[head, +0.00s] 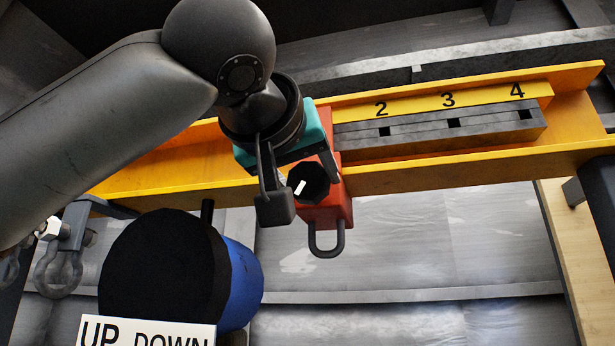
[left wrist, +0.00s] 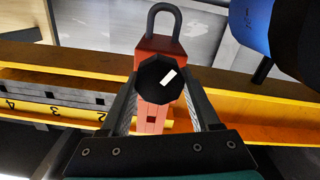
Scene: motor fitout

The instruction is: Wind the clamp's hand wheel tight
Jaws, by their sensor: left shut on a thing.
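The red clamp (head: 335,208) sits on the yellow beam (head: 400,180), with a dark loop hanging under it. Its black hand wheel (head: 308,183) faces me and carries a white mark, tilted off upright. My left gripper (head: 304,190) has one finger on each side of the wheel and is shut on it. In the left wrist view the wheel (left wrist: 160,82) sits between the finger ends, in front of the red clamp body (left wrist: 153,118). The gripper and arm hide the clamp's upper left part in the head view. My right gripper is not in view.
A grey slotted bar (head: 435,133) runs right of the clamp, below the numbers 2, 3 and 4. A blue and black cylinder (head: 240,285) hangs at lower left, near an UP/DOWN sign (head: 145,333) and a shackle (head: 58,270). Space below the clamp is clear.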

